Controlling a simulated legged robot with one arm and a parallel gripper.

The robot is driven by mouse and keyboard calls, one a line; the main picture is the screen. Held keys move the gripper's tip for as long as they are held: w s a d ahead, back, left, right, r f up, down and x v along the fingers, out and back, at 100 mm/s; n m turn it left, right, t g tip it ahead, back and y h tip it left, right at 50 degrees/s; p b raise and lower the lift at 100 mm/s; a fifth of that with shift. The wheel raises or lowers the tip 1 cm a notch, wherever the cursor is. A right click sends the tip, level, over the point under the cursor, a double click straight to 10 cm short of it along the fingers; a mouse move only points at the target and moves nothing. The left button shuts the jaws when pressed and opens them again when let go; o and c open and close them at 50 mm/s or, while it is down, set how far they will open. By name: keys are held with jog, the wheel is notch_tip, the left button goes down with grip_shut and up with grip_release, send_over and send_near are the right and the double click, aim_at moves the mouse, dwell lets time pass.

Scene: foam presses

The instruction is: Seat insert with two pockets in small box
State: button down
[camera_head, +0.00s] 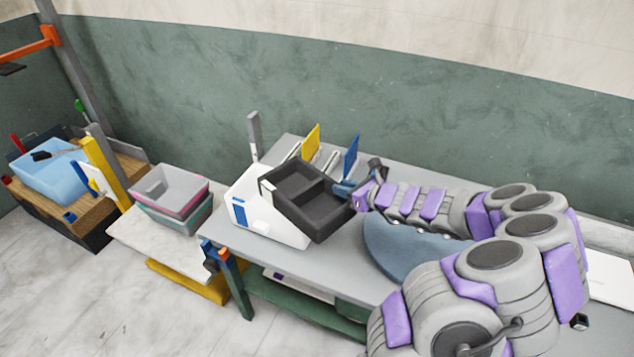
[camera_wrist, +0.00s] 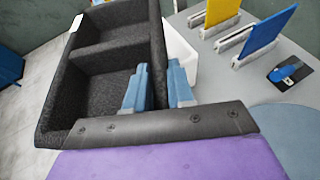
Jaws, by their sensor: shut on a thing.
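The dark grey foam insert with two pockets (camera_head: 312,217) is above the grey bench, beside and partly in front of a white machine. It looks tilted in the head view, and its open pockets face up. My gripper (camera_head: 345,189) is shut on its right-hand wall. In the wrist view the blue fingers of my gripper (camera_wrist: 159,80) straddle the wall of the insert (camera_wrist: 105,75), one finger inside a pocket. Whether the insert touches the machine is unclear. I cannot tell which box is the small box; a grey box with a pink lower part (camera_head: 170,187) sits on a teal one (camera_head: 172,219) at left.
The white machine (camera_head: 268,222) stands on the grey bench (camera_head: 340,275). Yellow (camera_head: 312,140) and blue (camera_head: 351,156) panels stand upright behind the insert. A blue-grey round surface (camera_head: 400,250) lies under my arm. A light blue bin (camera_head: 50,180) is far left.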

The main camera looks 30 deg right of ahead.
aim_at(323, 177)
jog(key=w+f+b, duration=0.1)
jog(key=w, duration=0.2)
jog(key=w+f, duration=0.2)
jog(key=w, duration=0.2)
jog(key=w+f+b, duration=0.1)
jog(key=w, duration=0.3)
jog(key=shift+a+f+b, duration=0.1)
jog(key=shift+f+b, duration=0.05)
jog(key=shift+b, duration=0.2)
jog(key=shift+d+f, duration=0.25)
jog(key=shift+f, duration=0.45)
jog(key=c, duration=1.4)
grip_release()
jog(key=o, duration=0.4)
jog(key=shift+a, duration=0.25)
jog(key=shift+r, duration=0.15)
